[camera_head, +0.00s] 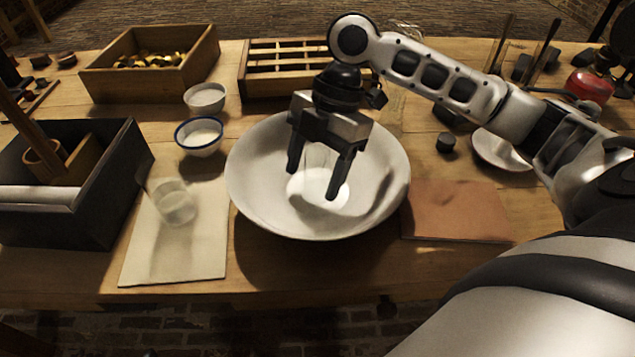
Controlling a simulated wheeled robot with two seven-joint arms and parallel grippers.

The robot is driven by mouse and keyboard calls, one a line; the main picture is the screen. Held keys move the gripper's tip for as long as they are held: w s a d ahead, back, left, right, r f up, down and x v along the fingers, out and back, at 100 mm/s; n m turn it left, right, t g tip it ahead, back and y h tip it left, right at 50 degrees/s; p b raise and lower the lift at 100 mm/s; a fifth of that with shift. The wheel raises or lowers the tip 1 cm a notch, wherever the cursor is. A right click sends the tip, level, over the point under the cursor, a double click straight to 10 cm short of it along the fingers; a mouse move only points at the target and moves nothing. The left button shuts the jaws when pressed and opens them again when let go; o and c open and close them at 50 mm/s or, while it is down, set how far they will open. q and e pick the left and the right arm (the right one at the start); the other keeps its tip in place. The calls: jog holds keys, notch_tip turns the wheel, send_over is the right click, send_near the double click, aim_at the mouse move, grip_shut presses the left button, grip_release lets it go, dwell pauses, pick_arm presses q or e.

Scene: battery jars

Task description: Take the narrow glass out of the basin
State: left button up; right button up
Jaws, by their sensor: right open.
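The basin (255,205) is a wide, pale, shallow bowl in the middle of the table. A clear narrow glass (318,163) shows faintly inside it, between and behind the fingers of my right gripper (313,185). That gripper is open and points down into the basin, one finger on each side of the glass. I cannot tell whether the fingers touch the glass. Another clear glass (175,203) stands on the pale mat (150,265) left of the basin. My left gripper is not in view.
Two small bowls (205,97) (199,138) stand left of the basin's back rim. A dark box (110,195) is at the left. A wooden crate (150,85) and a slotted rack (270,95) stand behind. A brown mat (455,210) lies right of the basin, with a small dish (500,150) beyond.

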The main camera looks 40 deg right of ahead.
jog(key=c, duration=1.3)
jog(key=shift+o, duration=0.2)
jog(key=shift+r, duration=0.1)
